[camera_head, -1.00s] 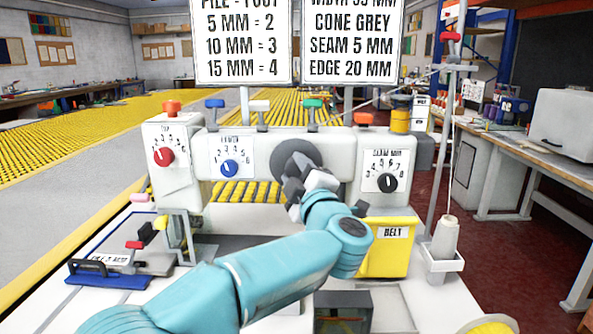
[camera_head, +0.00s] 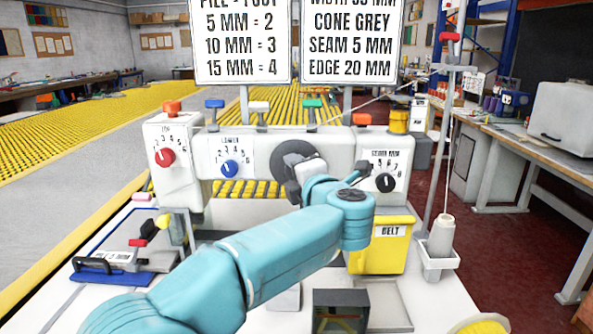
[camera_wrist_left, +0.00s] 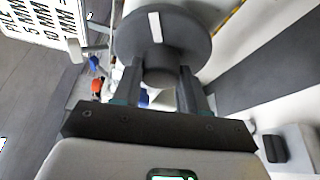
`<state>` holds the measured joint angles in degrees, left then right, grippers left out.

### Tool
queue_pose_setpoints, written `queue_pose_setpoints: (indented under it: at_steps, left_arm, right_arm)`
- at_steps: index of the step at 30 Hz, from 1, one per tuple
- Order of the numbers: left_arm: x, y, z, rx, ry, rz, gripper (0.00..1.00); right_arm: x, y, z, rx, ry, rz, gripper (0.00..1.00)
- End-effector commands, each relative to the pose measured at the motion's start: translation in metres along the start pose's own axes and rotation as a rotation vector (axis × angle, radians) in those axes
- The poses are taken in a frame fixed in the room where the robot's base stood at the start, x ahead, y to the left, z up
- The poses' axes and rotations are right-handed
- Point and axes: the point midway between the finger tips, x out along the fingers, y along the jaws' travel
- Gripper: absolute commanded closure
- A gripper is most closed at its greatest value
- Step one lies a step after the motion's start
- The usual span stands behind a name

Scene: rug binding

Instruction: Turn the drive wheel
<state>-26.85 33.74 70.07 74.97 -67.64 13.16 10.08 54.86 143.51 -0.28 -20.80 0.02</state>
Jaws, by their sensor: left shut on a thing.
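The drive wheel (camera_head: 280,158) is a dark grey disc on the front of the white machine, right of the blue dial. In the left wrist view the wheel (camera_wrist_left: 190,42) shows a short white mark on its face and a round grey hub (camera_wrist_left: 160,76). My left gripper (camera_head: 295,174) is at the wheel and hides part of it. In the wrist view its fingers (camera_wrist_left: 159,85) stand on either side of the hub, shut on it. My right gripper is not in view.
A red dial (camera_head: 165,157), a blue dial (camera_head: 230,169) and a black dial (camera_head: 385,182) flank the wheel. A yellow belt bin (camera_head: 384,252) and a thread cone (camera_head: 442,233) stand at the right. A blue-based clamp (camera_head: 112,277) lies at the left.

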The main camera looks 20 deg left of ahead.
Motion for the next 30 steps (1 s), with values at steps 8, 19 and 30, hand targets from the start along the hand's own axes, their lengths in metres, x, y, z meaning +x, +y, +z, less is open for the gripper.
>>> queue_pose_setpoints:
  at_steps: [8,19,30]
  left_arm:
    - [0.000,0.000,0.000,-0.016,0.001,-0.006,0.88]
    - [0.000,0.000,0.000,-0.014,0.001,-0.006,0.32]
    - [-0.011,0.000,0.001,-0.014,-0.002,-0.006,0.32]
  right_arm:
    - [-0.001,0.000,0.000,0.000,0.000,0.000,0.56]
    - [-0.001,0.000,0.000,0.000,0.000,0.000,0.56]
    - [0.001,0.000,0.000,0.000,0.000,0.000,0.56]
